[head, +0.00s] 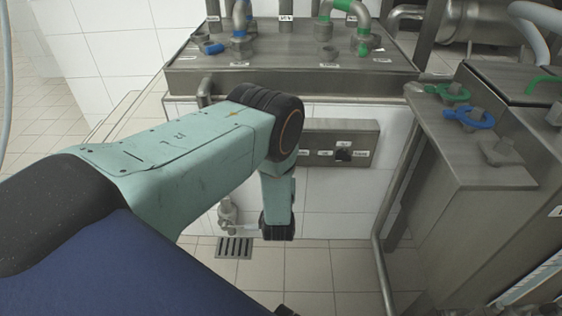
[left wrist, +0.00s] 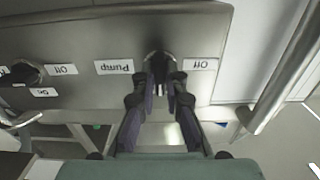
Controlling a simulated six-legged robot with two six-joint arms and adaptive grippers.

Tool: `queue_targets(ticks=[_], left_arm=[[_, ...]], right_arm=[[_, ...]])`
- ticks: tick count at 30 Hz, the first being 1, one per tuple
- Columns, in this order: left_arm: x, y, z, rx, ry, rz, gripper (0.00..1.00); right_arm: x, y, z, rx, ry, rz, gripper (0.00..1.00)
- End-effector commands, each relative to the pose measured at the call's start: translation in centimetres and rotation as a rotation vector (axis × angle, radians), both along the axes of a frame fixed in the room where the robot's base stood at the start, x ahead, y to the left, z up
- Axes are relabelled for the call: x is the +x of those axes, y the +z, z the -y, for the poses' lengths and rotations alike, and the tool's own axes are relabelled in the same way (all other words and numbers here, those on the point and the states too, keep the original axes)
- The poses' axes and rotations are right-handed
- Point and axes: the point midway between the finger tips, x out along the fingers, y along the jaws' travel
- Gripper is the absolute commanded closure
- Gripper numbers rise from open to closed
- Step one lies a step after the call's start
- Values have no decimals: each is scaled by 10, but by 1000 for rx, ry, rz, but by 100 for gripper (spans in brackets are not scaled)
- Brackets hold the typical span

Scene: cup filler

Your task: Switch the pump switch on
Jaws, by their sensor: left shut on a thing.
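The pump switch (left wrist: 159,62) is a dark knob on the grey metal control panel (left wrist: 100,35). It shows upside down in the left wrist view, between a "Pump" label (left wrist: 114,67) and an "Off" label (left wrist: 200,64). My left gripper (left wrist: 161,85) is shut on this knob, its dark fingers on either side, hiding part of it. In the head view my teal left arm hides the gripper and the pump switch. The panel (head: 370,132) shows to the right of the arm. My right gripper is in neither view.
A second switch (head: 344,155) sits on the same panel, also in the left wrist view (left wrist: 25,74). A metal pipe table (head: 300,83) stands above the panel. A metal cabinet (head: 450,160) with blue and green valve handles stands at right. A floor drain (head: 234,247) lies below.

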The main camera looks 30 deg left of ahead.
Motion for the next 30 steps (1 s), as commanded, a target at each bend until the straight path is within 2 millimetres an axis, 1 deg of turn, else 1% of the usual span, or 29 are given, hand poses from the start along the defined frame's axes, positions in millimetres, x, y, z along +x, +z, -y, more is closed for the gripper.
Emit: queue_targets(ticks=[11, 12, 19, 27, 30], left_arm=[[-1, -1, 1, 4, -2, -7, 100], [-1, -1, 1, 4, -2, -6, 86], [0, -1, 0, 3, -1, -4, 66], [0, 0, 0, 3, 0, -3, 66], [-5, -1, 3, 2, -1, -5, 66]], right_arm=[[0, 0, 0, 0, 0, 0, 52], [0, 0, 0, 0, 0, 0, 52], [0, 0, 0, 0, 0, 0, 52], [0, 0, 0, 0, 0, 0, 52], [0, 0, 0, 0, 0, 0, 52]])
